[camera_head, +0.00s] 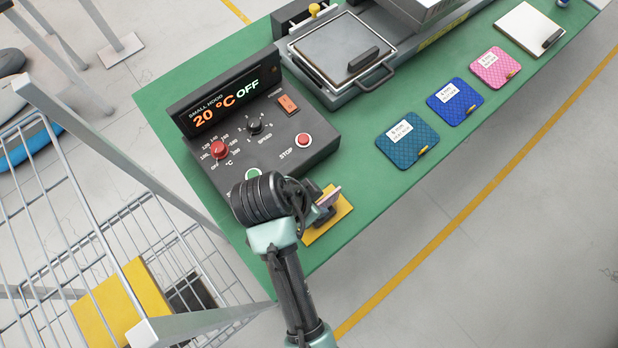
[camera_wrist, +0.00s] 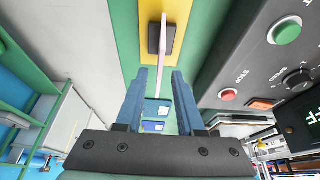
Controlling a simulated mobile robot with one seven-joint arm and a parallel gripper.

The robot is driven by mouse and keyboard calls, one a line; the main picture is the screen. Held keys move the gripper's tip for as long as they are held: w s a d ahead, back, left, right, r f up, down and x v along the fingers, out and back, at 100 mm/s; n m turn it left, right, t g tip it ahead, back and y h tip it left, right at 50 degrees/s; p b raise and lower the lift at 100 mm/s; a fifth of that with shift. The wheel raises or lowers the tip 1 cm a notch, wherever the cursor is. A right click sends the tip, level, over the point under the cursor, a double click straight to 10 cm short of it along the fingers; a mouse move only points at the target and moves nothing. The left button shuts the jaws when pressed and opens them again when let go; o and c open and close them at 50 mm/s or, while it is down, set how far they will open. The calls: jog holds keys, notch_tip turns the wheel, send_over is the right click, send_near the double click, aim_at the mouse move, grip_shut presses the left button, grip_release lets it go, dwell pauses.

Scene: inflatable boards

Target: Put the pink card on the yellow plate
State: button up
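The pink card (camera_head: 492,70) lies flat on the green table in the head view, with a white label and a small yellow tab. The yellow plate (camera_head: 340,225) lies near the table's front edge, partly hidden by my arm. It also shows in the wrist view (camera_wrist: 150,75), with a dark block (camera_wrist: 160,36) and a thin pale pinkish piece (camera_wrist: 164,55) seen edge-on over it. My gripper (camera_wrist: 159,72) is beside the plate, its two blue fingers apart. The thin piece shows between them with gaps on both sides. The pink card is far from my gripper.
A blue card (camera_head: 455,104) and a teal card (camera_head: 407,142) lie in a row with the pink one. A control box (camera_head: 285,145) stands left of the plate. A press (camera_head: 350,75) is behind. A white plate (camera_head: 525,35) lies far right. A wire rack (camera_head: 80,220) stands left.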

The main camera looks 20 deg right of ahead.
jog(key=v, duration=0.4)
jog(key=shift+r, duration=0.1)
jog(key=w+a+r+n+t, duration=0.2)
jog(key=w+r+n+t, duration=0.2)
jog(key=w+r+t, duration=0.8)
jog(key=w+a+r+n+t+y, duration=0.1)
jog(key=w+r+n, duration=0.15)
jog(key=r, duration=0.75)
jog(key=w+a+r+n+t+y, duration=0.1)
jog(key=w+r, duration=0.3)
jog(key=r, duration=0.5)
jog(key=s+a+r+n+t, duration=0.1)
jog(key=s+r+n+t, duration=0.1)
jog(key=r, duration=0.8)
jog(key=s+r+n+t+y, duration=0.1)
jog(key=s+r+t, duration=0.4)
jog(key=r, duration=0.5)
jog(key=s+a+r+n+t+y, duration=0.1)
jog(key=s+r+n+t, duration=0.2)
jog(key=r, duration=0.8)
jog(key=shift+s+a+t, duration=0.4)
jog(key=shift+s+t, duration=0.35)
jog(key=shift+t, duration=0.15)
jog(key=shift+f+n, duration=0.15)
jog(key=shift+n, duration=0.1)
